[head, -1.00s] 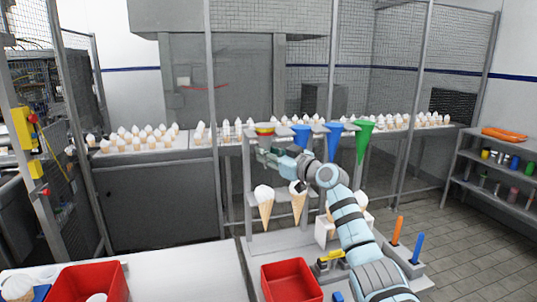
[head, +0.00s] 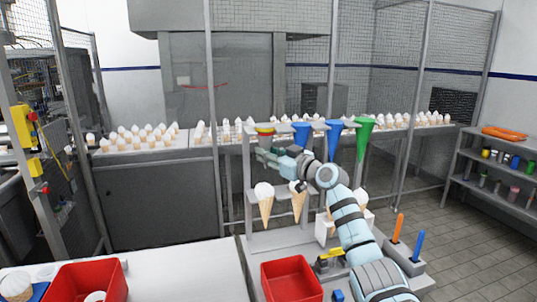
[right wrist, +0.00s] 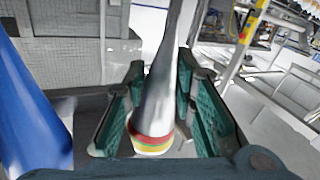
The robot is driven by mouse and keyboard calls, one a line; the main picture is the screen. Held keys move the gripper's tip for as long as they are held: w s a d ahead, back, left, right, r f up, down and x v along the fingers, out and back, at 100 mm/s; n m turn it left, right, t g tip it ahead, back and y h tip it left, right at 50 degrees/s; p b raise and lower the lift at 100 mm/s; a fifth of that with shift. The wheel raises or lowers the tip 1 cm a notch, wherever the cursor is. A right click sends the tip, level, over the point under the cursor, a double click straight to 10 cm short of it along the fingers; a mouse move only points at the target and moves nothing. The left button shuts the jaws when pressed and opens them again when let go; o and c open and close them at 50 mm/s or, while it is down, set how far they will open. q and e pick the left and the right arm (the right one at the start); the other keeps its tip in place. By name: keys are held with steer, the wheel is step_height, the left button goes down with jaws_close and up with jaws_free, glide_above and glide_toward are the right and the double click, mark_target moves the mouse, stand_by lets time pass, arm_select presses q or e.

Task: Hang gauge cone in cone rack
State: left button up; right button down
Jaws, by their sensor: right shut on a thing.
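The gauge cone (head: 264,131) has yellow and red bands at its wide end and sits at the left end of the cone rack's grey top bar (head: 249,133). In the right wrist view it is a silvery cone (right wrist: 157,105) with red, yellow and green bands. My right gripper (head: 266,157) is shut on it, its green pads on both sides of the cone. Blue cones (head: 301,135) (head: 334,132) and a green cone (head: 364,136) hang to the right in the rack. Whether the gauge cone rests in its slot is hidden. My left gripper is not in view.
Ice cream cones (head: 264,203) hang on the rack's lower shelf. A red bin (head: 291,280) stands in front, and another red bin (head: 88,283) is on the left table (head: 185,275). A blue cone (right wrist: 32,110) is close beside my right gripper.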

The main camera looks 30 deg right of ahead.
steer(key=shift+f, duration=0.1)
stand_by(0.3)
steer(key=c, duration=0.9)
jaws_free()
steer(key=shift+c, duration=0.2)
steer(key=s+a+p, duration=0.2)
steer(key=s, duration=0.6)
steer(key=shift+s+a+p, duration=0.3)
steer(key=shift+s+p, duration=0.1)
